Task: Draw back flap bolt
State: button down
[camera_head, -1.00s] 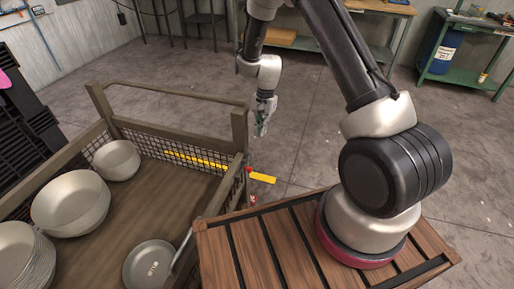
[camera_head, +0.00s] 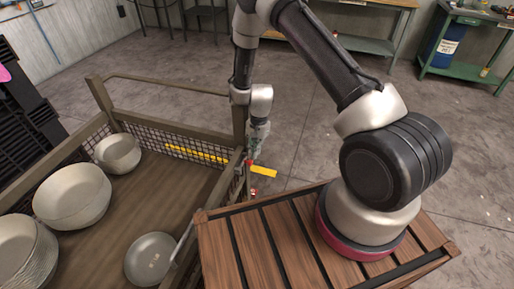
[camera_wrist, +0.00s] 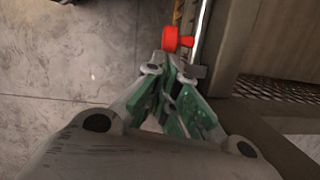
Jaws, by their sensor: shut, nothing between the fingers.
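The flap bolt shows as a red knob (camera_wrist: 177,38) on a metal rod (camera_wrist: 201,36) in the wrist view, on the outer side of the crate's corner. The red knob also shows small in the head view (camera_head: 250,163), just below my gripper. My gripper (camera_head: 255,150) points down at the crate's corner post. In the wrist view my gripper (camera_wrist: 170,85) has its green-padded fingers shut and empty, with the tips just short of the red knob. I cannot tell whether they touch it.
Open floor lies to the right.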

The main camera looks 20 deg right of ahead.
jog(key=shift+a, duration=0.1)
jog(key=s+a, duration=0.2)
jog(key=s, duration=0.1)
jog(key=shift+s+a, duration=0.15)
jog(key=shift+s, duration=0.05)
dwell(0.3)
notch_tip(320, 180, up, 12)
send_over(252, 162)
jog(key=w+d, duration=0.4)
jog(key=shift+f, duration=0.15)
dwell(0.3)
